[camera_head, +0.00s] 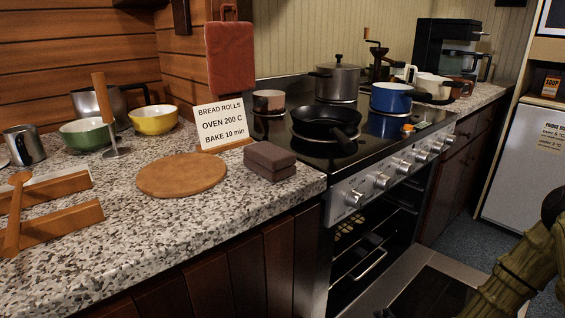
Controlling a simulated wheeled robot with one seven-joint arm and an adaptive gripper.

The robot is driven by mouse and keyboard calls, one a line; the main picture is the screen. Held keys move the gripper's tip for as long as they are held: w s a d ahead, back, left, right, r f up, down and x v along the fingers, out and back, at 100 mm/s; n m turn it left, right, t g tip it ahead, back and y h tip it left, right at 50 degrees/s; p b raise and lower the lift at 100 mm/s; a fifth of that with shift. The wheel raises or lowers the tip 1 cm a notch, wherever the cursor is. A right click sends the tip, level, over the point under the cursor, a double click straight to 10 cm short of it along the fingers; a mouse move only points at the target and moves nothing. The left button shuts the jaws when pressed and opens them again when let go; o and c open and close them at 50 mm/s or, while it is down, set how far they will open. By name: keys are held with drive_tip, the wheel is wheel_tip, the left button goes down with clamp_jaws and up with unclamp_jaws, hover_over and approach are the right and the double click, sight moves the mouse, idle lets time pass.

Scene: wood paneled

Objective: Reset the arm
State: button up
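Part of my arm shows at the lower right, an olive-coloured link with a black joint at the right edge. It runs down and left out of the bottom of the picture, in front of the open oven door (436,290). My gripper is not in view, so I cannot see whether it holds anything. The oven door is folded down, and the oven's inside shows dark with a wire rack (357,250).
The stove (385,160) carries a black pan (326,125), a steel pot (337,83) and a blue pot (390,98). The speckled counter (165,235) holds a round board (181,174), brown blocks (270,160) and bowls. A white fridge (525,165) stands at right.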

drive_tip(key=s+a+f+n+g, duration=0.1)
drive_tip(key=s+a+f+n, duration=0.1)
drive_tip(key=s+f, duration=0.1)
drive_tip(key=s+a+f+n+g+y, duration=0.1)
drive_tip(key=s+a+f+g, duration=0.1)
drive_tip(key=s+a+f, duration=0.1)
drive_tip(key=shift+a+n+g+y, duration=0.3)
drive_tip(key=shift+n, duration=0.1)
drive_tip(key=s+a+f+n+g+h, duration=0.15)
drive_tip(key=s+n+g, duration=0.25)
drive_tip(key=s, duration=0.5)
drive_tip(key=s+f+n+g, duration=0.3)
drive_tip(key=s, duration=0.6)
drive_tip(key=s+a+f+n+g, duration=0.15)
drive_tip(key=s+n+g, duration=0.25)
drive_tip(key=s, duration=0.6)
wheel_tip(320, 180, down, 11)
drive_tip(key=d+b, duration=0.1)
drive_tip(key=b, duration=0.9)
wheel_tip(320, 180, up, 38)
drive_tip(key=p, duration=3.7)
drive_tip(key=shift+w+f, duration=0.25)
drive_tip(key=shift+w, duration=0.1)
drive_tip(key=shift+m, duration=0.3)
